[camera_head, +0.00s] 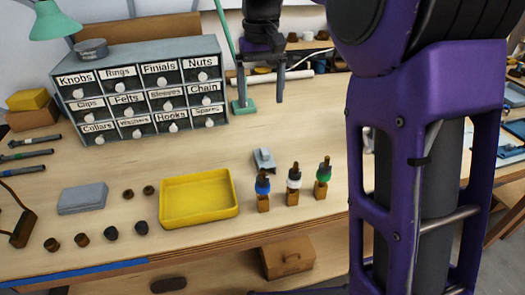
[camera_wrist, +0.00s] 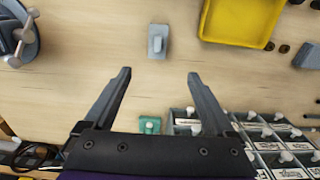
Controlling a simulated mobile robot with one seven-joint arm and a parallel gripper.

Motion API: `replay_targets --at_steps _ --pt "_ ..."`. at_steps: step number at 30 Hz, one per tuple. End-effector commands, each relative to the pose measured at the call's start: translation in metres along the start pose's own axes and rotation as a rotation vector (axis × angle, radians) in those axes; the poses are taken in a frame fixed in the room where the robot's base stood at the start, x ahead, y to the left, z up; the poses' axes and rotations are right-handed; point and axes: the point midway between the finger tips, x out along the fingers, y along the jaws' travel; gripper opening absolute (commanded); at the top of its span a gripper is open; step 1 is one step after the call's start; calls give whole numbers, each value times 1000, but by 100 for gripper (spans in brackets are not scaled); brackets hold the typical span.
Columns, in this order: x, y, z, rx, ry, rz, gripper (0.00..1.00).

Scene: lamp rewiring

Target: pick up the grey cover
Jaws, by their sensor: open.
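A small grey piece that looks like the cover (camera_head: 264,160) lies on the bench, just behind the wooden blocks with coloured fittings. It also shows in the wrist view (camera_wrist: 158,41), beyond my fingertips and roughly centred between them. My gripper (camera_head: 262,88) hangs over the back of the bench, near the green lamp base. In the wrist view my gripper (camera_wrist: 159,74) has its two dark fingers spread apart with nothing between them. The grey piece is apart from the fingers and fully visible in the wrist view.
A yellow tray (camera_head: 199,198) lies left of the grey piece. Upright fittings on wooden blocks (camera_head: 292,185) stand in front of it. A labelled drawer cabinet (camera_head: 140,90) stands at the back left. A flat grey box (camera_head: 82,198) lies farther left. Bare bench surrounds the piece's rear side.

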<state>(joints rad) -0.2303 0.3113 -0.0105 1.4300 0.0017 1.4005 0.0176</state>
Motion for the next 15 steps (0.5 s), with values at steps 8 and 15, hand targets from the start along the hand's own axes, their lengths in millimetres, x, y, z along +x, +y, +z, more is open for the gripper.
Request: replay_targets --at_steps 8,15 --pt "57 0 1 0 -5 0 90" --pt "103 0 1 2 -2 -1 90"
